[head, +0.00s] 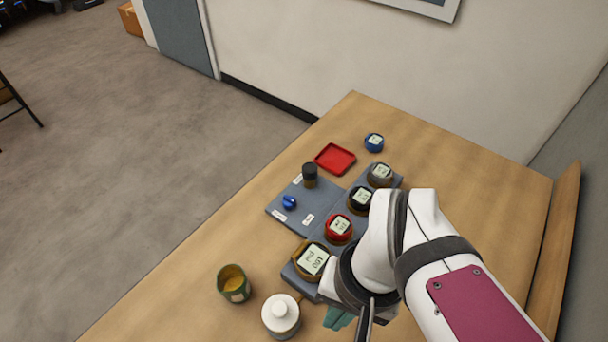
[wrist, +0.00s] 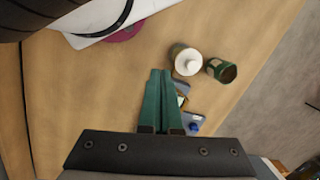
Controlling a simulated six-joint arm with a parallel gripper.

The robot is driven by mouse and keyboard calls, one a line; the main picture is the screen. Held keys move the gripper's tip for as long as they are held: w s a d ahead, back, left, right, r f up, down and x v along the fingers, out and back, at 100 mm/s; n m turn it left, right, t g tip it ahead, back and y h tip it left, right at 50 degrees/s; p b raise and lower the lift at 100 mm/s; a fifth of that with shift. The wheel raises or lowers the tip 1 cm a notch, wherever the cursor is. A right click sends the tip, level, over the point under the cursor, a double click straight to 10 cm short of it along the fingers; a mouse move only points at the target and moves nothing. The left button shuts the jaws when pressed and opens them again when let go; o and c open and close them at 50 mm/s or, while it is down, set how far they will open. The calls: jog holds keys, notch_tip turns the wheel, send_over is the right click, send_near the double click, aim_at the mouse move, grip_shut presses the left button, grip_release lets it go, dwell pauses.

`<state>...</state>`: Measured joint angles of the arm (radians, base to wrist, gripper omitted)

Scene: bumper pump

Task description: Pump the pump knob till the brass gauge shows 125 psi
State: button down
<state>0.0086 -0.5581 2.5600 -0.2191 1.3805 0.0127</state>
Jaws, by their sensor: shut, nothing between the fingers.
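The brass-rimmed gauge (head: 313,260) sits at the near end of a row of gauges. Its digits are small and tilted; I cannot read them surely. A black upright knob with a brown lower part (head: 310,175) and a small blue knob (head: 289,202) stand on the grey panel (head: 277,212). The panel's labels are too small to read, so I cannot tell surely which is the pump knob. My gripper (head: 337,318) is shut and empty, right of the white bottle and apart from both knobs. Its teal fingers (wrist: 161,72) lie together in the wrist view.
A white bottle (head: 281,315) and a green tin (head: 234,284) stand at the near left. The table's right side is mostly clear.

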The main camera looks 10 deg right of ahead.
jog(key=shift+w, duration=0.1)
jog(key=w+a+r+m+t+y, duration=0.2)
jog(key=w+a+m+y, duration=0.15)
jog(key=w, duration=0.85)
jog(key=m+t+h, duration=0.1)
jog(key=m+t, duration=0.5)
jog(key=m, duration=0.7)
send_over(314, 170)
notch_tip(314, 170, down, 5)
jog(key=shift+n, duration=0.25)
jog(key=shift+f, duration=4.4)
jog(key=shift+f, duration=0.1)
